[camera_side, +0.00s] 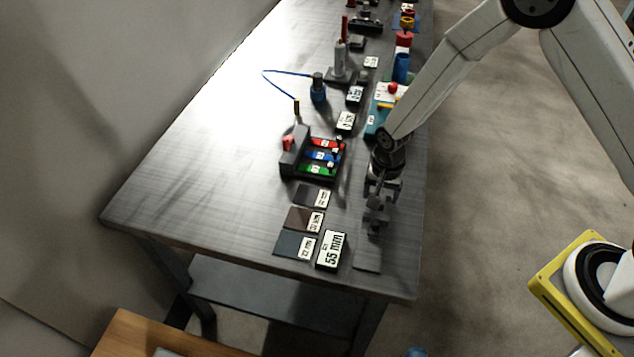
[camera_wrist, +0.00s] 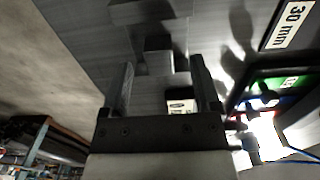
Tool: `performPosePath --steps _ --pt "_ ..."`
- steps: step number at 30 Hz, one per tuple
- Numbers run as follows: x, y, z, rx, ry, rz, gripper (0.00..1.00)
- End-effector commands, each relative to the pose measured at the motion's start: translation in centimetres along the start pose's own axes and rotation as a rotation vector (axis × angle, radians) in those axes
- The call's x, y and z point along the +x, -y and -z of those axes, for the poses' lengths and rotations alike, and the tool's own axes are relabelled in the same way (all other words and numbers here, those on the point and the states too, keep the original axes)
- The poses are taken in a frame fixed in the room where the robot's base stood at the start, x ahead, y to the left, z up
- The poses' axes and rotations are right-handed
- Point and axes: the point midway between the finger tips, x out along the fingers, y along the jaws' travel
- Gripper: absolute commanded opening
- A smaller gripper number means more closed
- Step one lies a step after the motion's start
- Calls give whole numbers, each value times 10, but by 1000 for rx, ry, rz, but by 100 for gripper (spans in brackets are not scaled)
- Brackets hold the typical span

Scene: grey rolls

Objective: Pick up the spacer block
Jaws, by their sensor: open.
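My gripper (camera_side: 379,192) points down over the right part of the metal table in the side view. In the wrist view my gripper (camera_wrist: 163,62) has its two fingers apart. A grey block (camera_wrist: 158,61), which looks like the spacer block, shows in the gap between the fingertips, apart from both. A wider grey block (camera_wrist: 143,12) lies beyond it at the top of that view. In the side view a small grey block (camera_side: 377,227) shows just below the gripper, partly hidden by it. I cannot tell which block is the spacer from there.
A dark holder with red, blue and green strips (camera_side: 323,156) stands farther back. The table's right edge is close. The table's left side is clear.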

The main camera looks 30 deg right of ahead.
Motion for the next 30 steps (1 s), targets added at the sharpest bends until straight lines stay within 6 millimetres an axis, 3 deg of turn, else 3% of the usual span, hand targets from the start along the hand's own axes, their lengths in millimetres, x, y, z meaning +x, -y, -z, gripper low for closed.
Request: performPosePath --steps 7,23,30 --pt "15 0 0 0 0 0 79" --pt "16 0 0 0 0 0 79" --pt "16 0 0 0 0 0 3"
